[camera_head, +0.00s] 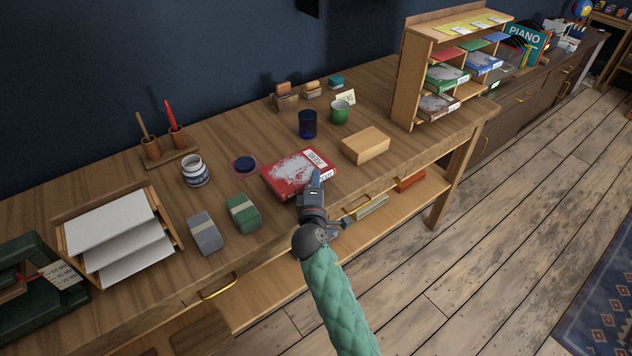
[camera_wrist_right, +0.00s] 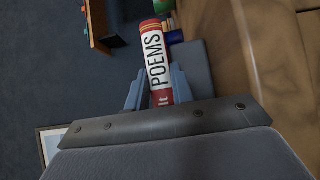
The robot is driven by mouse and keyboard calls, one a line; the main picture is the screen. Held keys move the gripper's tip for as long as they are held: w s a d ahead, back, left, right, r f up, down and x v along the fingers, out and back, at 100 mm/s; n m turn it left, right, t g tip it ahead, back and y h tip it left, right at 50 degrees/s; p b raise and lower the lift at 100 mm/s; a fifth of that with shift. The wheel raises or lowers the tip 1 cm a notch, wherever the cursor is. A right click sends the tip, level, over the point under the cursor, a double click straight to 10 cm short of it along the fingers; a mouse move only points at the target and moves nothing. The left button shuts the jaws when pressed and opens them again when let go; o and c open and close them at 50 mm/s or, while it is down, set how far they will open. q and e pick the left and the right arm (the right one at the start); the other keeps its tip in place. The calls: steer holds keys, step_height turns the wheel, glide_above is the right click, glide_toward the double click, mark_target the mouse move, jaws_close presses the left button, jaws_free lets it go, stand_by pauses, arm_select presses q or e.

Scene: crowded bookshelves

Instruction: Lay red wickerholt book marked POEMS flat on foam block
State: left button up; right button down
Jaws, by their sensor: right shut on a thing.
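The red book (camera_head: 292,171) has a mottled pale cover and white spine labels. In the head view it is level, cover up, over the front of the desk. In the right wrist view its spine (camera_wrist_right: 156,60) reads POEMS, between the fingers. My right gripper (camera_head: 316,180) is shut on the book at its spine side; the fingers show in the wrist view (camera_wrist_right: 158,90). I cannot tell whether the book touches the desk. A plain tan block (camera_head: 365,145), which looks like the foam block, lies just right of the book with its top bare. My left gripper is out of view.
A blue cup (camera_head: 307,124) and green mug (camera_head: 340,112) stand behind the book. A round dark-lidded item (camera_head: 244,165), a green bundle (camera_head: 243,213) and a grey bundle (camera_head: 205,233) lie left. A wooden book rack (camera_head: 412,75) stands beyond the block. A lower shelf (camera_head: 420,192) lies below.

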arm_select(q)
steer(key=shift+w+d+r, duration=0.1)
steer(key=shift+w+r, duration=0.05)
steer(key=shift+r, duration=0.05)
arm_select(e)
steer(key=c, duration=1.2)
jaws_free()
steer(key=shift+f, duration=0.1)
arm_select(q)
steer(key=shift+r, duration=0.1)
arm_select(e)
steer(key=shift+s, duration=0.65)
arm_select(q)
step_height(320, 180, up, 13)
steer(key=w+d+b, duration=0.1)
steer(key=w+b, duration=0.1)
steer(key=b, duration=0.1)
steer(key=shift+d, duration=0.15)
arm_select(e)
steer(key=s, duration=1)
steer(key=shift+s+a, duration=0.35)
steer(key=shift+a, duration=0.05)
